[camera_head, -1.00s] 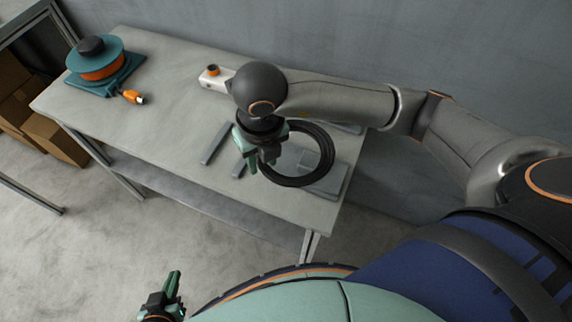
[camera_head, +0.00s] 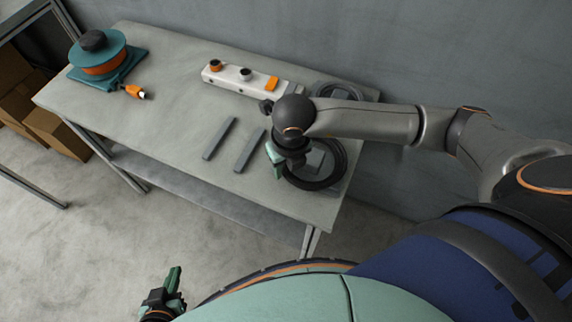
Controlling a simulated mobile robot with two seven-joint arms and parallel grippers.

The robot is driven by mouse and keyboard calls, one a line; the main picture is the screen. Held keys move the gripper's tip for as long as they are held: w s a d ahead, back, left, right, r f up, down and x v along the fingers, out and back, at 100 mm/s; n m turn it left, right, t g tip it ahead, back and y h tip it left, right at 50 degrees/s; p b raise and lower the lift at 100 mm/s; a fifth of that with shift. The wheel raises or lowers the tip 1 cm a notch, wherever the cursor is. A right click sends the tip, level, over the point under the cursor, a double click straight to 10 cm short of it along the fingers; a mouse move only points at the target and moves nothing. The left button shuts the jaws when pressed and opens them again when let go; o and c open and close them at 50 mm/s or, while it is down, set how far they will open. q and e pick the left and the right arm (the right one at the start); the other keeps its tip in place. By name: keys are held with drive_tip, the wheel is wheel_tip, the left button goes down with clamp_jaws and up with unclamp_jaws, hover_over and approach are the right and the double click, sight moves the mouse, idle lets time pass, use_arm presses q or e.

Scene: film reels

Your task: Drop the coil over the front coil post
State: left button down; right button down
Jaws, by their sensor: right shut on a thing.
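The black coil (camera_head: 338,178) is at the right end of the table, gripped at its left side by my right gripper (camera_head: 278,162). A grey base plate shows partly through and beside the coil. I cannot make out the front coil post, which the coil and my arm may hide, nor whether the coil is around it. A second dark coil (camera_head: 352,90) is at the table's back right, partly behind my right arm. My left gripper (camera_head: 167,292) hangs low at the bottom, away from the table; its opening is unclear.
A white power strip (camera_head: 225,73) with an orange switch lies at the table's back. Two grey bars (camera_head: 219,138) lie left of my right gripper. A teal and orange reel (camera_head: 98,60) stands at the far left. The table's left middle is clear.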

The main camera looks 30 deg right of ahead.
drive_tip(key=c, duration=0.8)
unclamp_jaws()
drive_tip(key=shift+f, duration=0.1)
drive_tip(key=r, duration=0.4)
drive_tip(key=s+r, duration=0.1)
drive_tip(key=r, duration=0.7)
drive_tip(key=shift+s+r+p, duration=0.1)
drive_tip(key=shift+s+p, duration=0.15)
drive_tip(key=shift+p, duration=0.05)
